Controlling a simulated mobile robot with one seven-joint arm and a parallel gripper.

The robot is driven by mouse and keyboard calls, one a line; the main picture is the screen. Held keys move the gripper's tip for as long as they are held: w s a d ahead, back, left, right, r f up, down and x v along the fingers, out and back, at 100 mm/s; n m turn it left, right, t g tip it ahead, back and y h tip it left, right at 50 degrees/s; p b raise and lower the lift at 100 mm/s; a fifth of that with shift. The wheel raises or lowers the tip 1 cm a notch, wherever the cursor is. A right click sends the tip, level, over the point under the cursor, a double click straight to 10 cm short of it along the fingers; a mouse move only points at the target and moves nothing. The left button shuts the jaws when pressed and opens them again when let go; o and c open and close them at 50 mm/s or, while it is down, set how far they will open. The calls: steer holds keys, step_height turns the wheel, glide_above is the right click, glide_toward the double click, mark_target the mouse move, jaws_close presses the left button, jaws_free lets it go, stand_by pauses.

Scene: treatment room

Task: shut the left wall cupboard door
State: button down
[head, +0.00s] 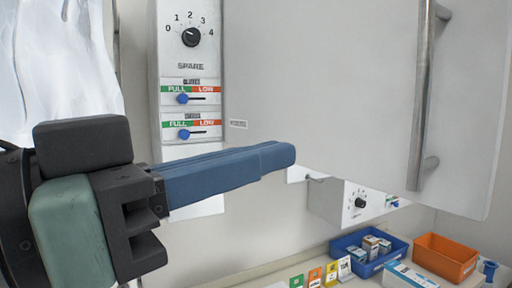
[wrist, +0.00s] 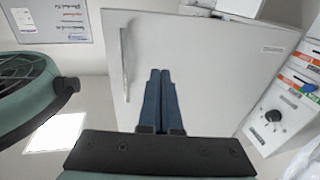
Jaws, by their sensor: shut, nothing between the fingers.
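The cupboard door (head: 330,75) is a large pale grey panel filling the upper right of the head view. A vertical metal bar handle (head: 422,100) is near its right edge. Its lower edge slopes down to the right, so it appears to stand open, swung out. In the wrist view the door (wrist: 215,70) fills the middle, with its handle (wrist: 125,65) on the left. My gripper (head: 285,155) is shut and empty, its blue fingers pointing right across the door's lower left edge. In the wrist view the fingers (wrist: 160,75) overlap the panel; I cannot tell whether they touch it.
A control panel (head: 190,75) with a dial and sliders is left of the door. Below stand a second dial box (head: 358,203), a blue bin (head: 352,257) of small boxes and an orange bin (head: 446,256) on the counter. A white board (wrist: 52,22) hangs at upper left.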

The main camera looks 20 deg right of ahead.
steer(key=s+m+g, duration=0.2)
steer(key=s, duration=0.1)
steer(key=p, duration=0.6)
glide_toward(394, 154)
steer(key=shift+g, duration=0.3)
steer(key=d, duration=0.4)
steer(key=d+r, duration=0.1)
steer(key=d, duration=0.1)
steer(key=shift+s+r, duration=0.1)
steer(key=shift+s, duration=0.15)
steer(key=shift+w+d+p, duration=0.1)
steer(key=shift+d+p, duration=0.2)
steer(key=shift+d, duration=0.2)
